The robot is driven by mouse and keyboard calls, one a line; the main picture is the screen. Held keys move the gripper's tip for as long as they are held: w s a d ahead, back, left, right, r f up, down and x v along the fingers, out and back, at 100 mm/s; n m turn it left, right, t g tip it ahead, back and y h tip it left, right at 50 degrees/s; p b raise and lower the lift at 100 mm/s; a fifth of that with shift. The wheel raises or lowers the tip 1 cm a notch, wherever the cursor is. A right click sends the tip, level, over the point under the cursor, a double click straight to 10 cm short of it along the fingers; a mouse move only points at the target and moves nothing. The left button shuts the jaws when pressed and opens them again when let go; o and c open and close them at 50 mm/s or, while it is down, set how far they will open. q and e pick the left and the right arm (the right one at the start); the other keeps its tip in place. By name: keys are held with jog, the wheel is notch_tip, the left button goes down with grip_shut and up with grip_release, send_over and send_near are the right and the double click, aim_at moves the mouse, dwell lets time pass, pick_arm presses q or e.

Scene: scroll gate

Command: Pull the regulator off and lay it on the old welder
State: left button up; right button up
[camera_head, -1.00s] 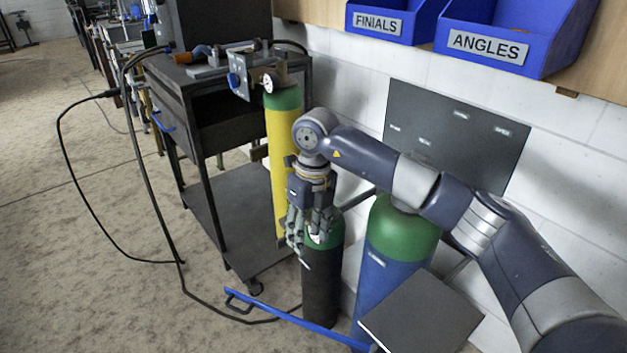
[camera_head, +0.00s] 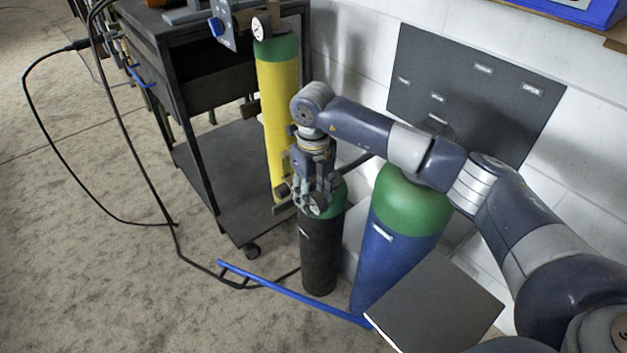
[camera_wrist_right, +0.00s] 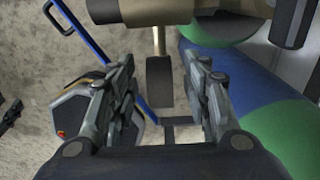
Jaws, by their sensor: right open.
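A small black cylinder with a green top (camera_head: 322,250) stands on the floor. A regulator with a round gauge (camera_head: 317,206) sits at its top, partly hidden by my right gripper (camera_head: 306,197). In the right wrist view, a brass body (camera_wrist_right: 158,10) with a stem and dark knob (camera_wrist_right: 160,82) lies ahead. My right gripper (camera_wrist_right: 160,100) is open, its fingers either side of the knob, with gaps showing. Which thing is the old welder I cannot tell; a dark flat-topped box (camera_head: 435,305) is at lower right. My left gripper is not in view.
A yellow cylinder (camera_head: 284,110) with its own gauge (camera_head: 262,28) stands beside a black cart (camera_head: 190,60). A blue cylinder (camera_head: 400,240) stands close on the right. A blue bar (camera_head: 290,292) and dark cables cross the open floor at front left.

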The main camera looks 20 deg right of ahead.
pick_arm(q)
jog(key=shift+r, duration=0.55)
pick_arm(e)
jog(key=shift+f, duration=0.85)
jog(key=shift+c, duration=0.3)
grip_shut()
jog(key=c, duration=1)
grip_release()
jog(key=shift+w+r, duration=0.1)
jog(key=shift+r, duration=0.05)
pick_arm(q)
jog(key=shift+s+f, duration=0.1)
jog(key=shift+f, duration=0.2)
pick_arm(e)
jog(key=shift+a, duration=0.2)
jog(key=shift+s+a, duration=0.2)
jog(key=shift+a, duration=0.15)
